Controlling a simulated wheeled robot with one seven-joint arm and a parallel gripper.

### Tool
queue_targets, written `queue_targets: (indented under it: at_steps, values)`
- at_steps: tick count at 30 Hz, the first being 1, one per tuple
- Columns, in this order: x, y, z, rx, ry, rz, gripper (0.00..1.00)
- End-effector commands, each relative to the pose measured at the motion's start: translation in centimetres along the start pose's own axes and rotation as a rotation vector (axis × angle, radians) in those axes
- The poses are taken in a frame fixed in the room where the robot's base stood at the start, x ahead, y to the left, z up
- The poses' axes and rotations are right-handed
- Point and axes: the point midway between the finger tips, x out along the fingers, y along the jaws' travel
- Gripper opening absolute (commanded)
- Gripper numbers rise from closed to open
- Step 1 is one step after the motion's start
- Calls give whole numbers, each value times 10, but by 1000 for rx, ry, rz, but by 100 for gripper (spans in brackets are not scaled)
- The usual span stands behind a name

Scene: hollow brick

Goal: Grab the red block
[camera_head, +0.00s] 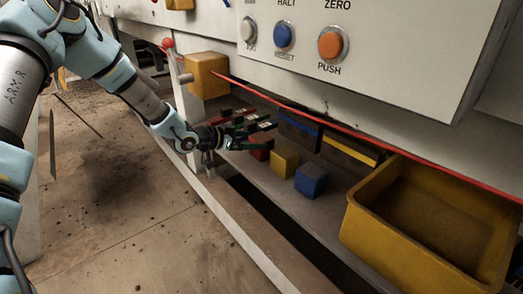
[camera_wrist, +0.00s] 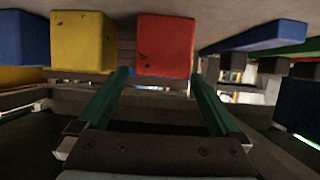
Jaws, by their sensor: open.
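The red block (camera_head: 262,152) sits on the grey shelf (camera_head: 272,190), partly hidden by my gripper in the head view. In the wrist view the red block (camera_wrist: 166,45) lies ahead, lined up with the gap between my fingertips. My gripper (camera_head: 268,134) is open and empty, with its fingers pointing to the right over or beside the block. In the wrist view the green fingers of my gripper (camera_wrist: 160,75) are spread apart, and I cannot tell whether their tips touch the block.
A yellow block (camera_head: 285,161) and a blue block (camera_head: 311,180) stand in a row beside the red one. A yellow bin (camera_head: 360,237) is at the right.

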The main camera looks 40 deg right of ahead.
Motion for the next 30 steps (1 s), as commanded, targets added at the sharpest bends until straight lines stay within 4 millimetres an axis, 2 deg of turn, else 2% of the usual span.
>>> queue_targets:
  at_steps: [9,18,30]
  values:
    - [43,-2,-2,-1,-1,0,100]
    - [48,-3,-3,-1,-2,-2,100]
    - [48,-3,-3,-1,-3,-2,56]
